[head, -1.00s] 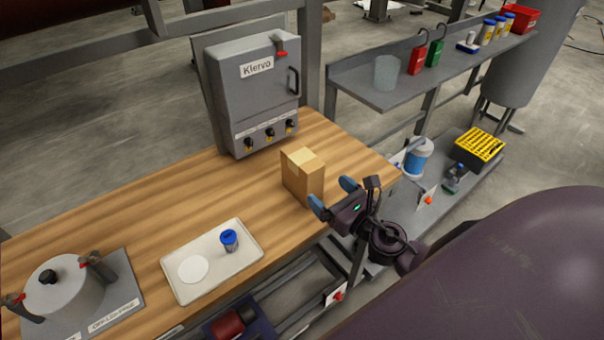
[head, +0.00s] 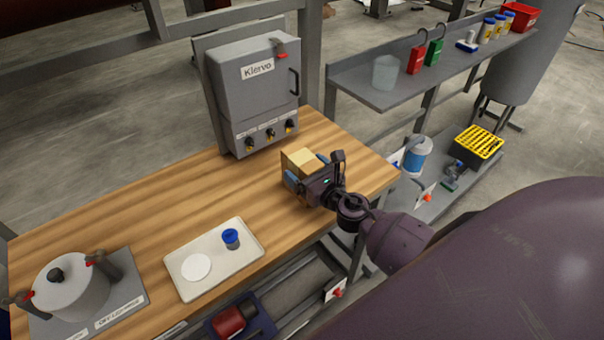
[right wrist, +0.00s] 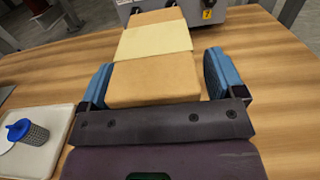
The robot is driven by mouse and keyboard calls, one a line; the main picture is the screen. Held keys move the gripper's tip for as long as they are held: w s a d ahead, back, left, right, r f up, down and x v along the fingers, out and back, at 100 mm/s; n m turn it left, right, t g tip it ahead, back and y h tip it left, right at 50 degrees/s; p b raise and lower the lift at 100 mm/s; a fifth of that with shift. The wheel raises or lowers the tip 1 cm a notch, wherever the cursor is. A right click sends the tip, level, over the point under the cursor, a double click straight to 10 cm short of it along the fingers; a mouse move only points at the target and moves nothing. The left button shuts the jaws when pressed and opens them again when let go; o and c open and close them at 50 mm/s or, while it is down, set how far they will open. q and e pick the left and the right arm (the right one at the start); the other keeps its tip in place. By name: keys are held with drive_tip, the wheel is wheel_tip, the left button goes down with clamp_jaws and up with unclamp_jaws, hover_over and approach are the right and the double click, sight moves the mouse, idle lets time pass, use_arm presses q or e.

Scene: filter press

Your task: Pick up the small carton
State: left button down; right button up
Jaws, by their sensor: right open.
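The small carton (head: 301,160), a tan box with a paler tape band on top, stands on the wooden bench below the grey cabinet. My right gripper (head: 305,170) is at the carton, its blue fingers on either side of it. In the right wrist view the carton (right wrist: 152,82) lies between the two open fingers (right wrist: 160,85), with a narrow gap seen at the right finger. The gripper hides the carton's lower near side in the head view. My left gripper is not in view.
A pale tray (head: 186,287) with a blue-capped jar (head: 231,239) and a white disc lies left of the carton. The grey Klervo cabinet (head: 255,95) stands close behind. A lidded pot (head: 72,287) is at the far left. Bare bench (head: 150,205) lies between.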

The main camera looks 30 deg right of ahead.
drive_tip(key=c, duration=1.2)
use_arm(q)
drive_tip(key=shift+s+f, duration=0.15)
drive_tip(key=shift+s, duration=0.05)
